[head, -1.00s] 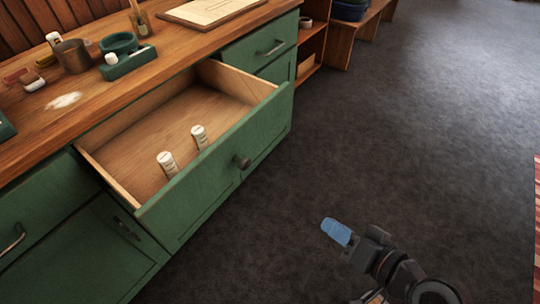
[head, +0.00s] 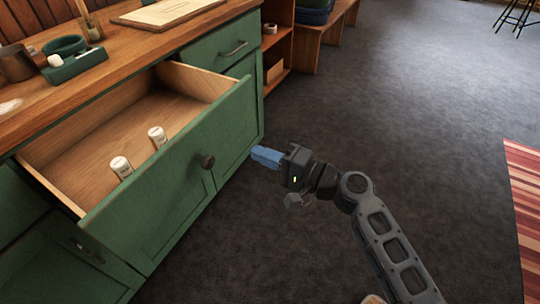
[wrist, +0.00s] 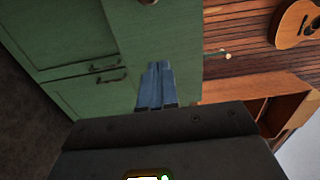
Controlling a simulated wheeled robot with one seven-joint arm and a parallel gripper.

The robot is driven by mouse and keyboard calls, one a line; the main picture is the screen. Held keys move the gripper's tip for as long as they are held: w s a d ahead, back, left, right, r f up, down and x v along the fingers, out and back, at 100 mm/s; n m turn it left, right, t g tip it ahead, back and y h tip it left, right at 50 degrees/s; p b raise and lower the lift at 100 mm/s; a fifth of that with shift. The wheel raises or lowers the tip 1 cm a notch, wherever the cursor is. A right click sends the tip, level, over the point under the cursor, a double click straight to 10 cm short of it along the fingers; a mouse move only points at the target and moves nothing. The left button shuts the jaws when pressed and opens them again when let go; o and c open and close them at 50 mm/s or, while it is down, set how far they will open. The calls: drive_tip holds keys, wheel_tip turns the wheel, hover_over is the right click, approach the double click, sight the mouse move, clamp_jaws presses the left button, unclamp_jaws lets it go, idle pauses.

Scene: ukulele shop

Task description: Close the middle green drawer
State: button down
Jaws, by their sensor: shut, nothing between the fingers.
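In the wrist view the blue fingers (wrist: 157,85) point at the green front, and the knob shows at the top edge (wrist: 147,2).
Open wooden shelves (head: 278,45) stand beyond the cabinet. A striped rug (head: 525,205) lies at right. The dark floor between is clear.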

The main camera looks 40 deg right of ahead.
sight(217, 136)
drive_tip(key=p+x, duration=0.1)
drive_tip(key=x, duration=0.8)
drive_tip(key=shift+w+a+f, duration=0.1)
drive_tip(key=shift+w, duration=0.2)
drive_tip(key=b+x, duration=1.2)
drive_tip(key=x, duration=1.4)
drive_tip(key=shift+w+a+f, duration=0.1)
drive_tip(key=shift+w+f, duration=0.1)
drive_tip(key=shift+w, duration=0.05)
drive_tip(key=shift+w+a+b, duration=0.1)
drive_tip(key=shift+w+b, duration=0.2)
drive_tip(key=shift+b, duration=0.1)
drive_tip(key=shift+w+a+r, duration=0.1)
drive_tip(key=shift+w+r, duration=0.05)
drive_tip(key=shift+r, duration=0.2)
